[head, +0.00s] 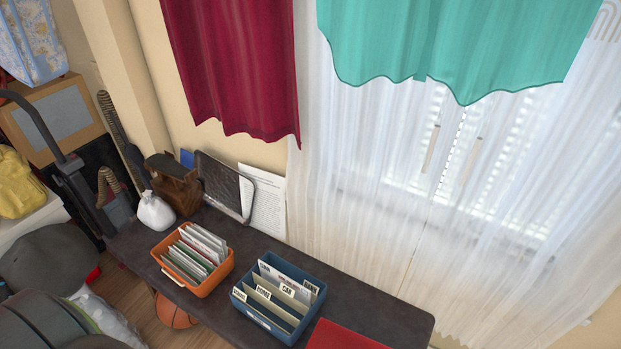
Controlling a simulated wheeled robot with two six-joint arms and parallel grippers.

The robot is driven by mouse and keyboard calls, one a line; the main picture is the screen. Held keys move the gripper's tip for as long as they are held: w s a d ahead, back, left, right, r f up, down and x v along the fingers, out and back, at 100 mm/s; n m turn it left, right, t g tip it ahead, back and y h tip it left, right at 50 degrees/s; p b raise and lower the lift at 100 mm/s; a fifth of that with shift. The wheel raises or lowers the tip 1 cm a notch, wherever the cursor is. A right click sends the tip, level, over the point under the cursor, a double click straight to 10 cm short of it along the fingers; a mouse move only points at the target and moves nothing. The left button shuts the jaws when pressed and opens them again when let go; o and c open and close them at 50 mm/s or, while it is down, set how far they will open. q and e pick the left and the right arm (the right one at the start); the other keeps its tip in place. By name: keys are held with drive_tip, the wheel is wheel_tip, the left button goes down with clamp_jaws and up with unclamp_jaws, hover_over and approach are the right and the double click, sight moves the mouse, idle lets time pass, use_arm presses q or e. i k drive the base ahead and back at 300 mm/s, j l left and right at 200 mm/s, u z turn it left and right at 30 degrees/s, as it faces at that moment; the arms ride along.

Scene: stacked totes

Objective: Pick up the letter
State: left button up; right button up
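An orange tote (213,284) stands on the dark table, left of its middle. Several upright white and pale letters (200,246) are packed in it; I cannot tell which one is the letter named. A blue tote (312,312) stands to its right and holds upright dividers with labels (287,290), one reading "CAR". A white printed sheet (268,208) leans against the wall behind the table. Neither of my grippers shows in the head view.
The dark table (385,312) is bare at its right end, beside a red flat item (343,338). A basketball (175,313) lies below the front edge.

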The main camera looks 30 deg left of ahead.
sight(204, 250)
drive_tip(key=k+j+u, duration=0.1)
drive_tip(key=j+u, duration=0.15)
drive_tip(key=u, duration=0.2)
drive_tip(key=j+u, duration=0.25)
drive_tip(key=u, duration=0.2)
drive_tip(key=j+u, duration=0.3)
drive_tip(key=u, duration=0.15)
drive_tip(key=z, duration=0.7)
